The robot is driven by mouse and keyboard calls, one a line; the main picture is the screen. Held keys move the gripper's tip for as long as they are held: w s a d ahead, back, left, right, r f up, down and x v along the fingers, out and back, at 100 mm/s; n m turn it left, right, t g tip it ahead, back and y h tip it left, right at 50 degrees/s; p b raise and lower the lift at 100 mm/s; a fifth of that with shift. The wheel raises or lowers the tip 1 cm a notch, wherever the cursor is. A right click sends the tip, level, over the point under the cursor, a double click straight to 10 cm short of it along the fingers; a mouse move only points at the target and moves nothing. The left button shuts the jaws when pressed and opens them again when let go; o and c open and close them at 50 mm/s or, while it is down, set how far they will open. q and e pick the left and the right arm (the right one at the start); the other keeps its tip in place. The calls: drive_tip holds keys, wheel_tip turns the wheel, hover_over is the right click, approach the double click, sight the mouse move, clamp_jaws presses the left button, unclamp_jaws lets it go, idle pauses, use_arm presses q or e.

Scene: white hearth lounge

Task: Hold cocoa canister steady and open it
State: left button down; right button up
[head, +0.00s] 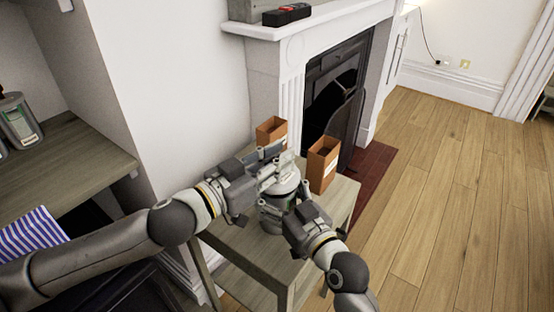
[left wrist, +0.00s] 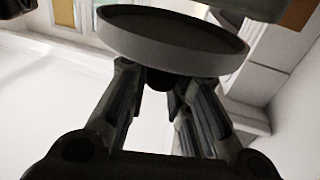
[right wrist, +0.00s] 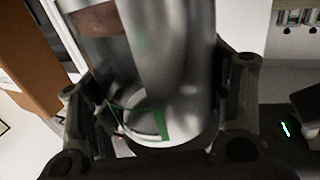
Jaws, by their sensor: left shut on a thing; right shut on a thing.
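The cocoa canister (head: 272,219) is a grey metal cylinder on a small wooden table. In the right wrist view its shiny body (right wrist: 170,60), with a green-edged marking, stands between my right fingers. My right gripper (head: 288,210) is shut on its side. My left gripper (head: 279,178) is above the canister, shut on a round grey lid (left wrist: 165,58). The left wrist view shows the lid's wide rim and dark round face, with no canister body against it. In the head view my left gripper hides much of the canister's top, so the gap there is unclear.
Two open orange-brown boxes (head: 323,165) (head: 271,131) stand at the table's far side. The wooden table (head: 250,248) sits beside a white fireplace (head: 290,90). Open floor (head: 440,200) lies right.

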use_arm(q)
drive_tip(key=shift+r, duration=2)
use_arm(e)
drive_tip(key=o, duration=1.5)
drive_tip(key=shift+o, duration=0.2)
